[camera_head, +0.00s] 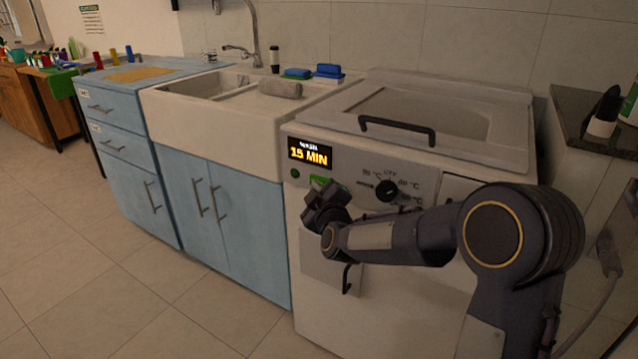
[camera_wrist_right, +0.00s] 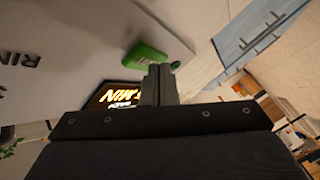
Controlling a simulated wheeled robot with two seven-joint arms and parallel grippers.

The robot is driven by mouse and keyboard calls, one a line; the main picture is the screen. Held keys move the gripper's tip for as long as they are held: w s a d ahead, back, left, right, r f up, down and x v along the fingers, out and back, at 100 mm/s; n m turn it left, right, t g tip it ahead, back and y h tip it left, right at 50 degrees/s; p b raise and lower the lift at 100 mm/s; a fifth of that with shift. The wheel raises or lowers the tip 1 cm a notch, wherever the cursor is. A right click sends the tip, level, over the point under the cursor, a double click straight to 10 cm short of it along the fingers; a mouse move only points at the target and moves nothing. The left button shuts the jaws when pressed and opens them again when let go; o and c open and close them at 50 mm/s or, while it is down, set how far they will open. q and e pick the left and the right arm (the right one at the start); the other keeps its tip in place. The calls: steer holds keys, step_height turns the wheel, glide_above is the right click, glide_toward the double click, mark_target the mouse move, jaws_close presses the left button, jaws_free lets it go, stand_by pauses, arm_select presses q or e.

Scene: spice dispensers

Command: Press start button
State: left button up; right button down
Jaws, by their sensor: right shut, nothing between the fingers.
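The washing machine (camera_head: 400,285) is white and stands right of the sink. A green button (camera_head: 320,181) is on its front panel, below the lit display (camera_head: 310,153) that reads 15 MIN. My right gripper (camera_head: 324,196) is at the panel and partly covers the button. In the right wrist view the green button (camera_wrist_right: 146,56) shows beside the tips of my shut, empty right gripper (camera_wrist_right: 159,70). I cannot tell whether the tips touch it. The display (camera_wrist_right: 115,96) is partly hidden by the gripper there. My left gripper is out of view.
A temperature dial (camera_head: 387,191) is right of the button, and a small green round spot (camera_head: 295,173) is left of it. A black handle (camera_head: 397,130) is on the lid. Blue cabinets (camera_head: 225,222) stand left. The floor in front is clear.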

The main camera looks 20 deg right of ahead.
steer(key=shift+w+d, duration=0.15)
steer(key=shift+d, duration=0.05)
stand_by(0.5)
steer(key=shift+s+a, duration=0.55)
steer(key=shift+a, duration=0.05)
steer(key=s+a+p, duration=0.1)
steer(key=s+a, duration=0.2)
steer(key=a, duration=0.1)
steer(key=shift+s+p, duration=0.15)
steer(key=shift+p, duration=0.25)
steer(key=shift+d, duration=0.1)
stand_by(0.5)
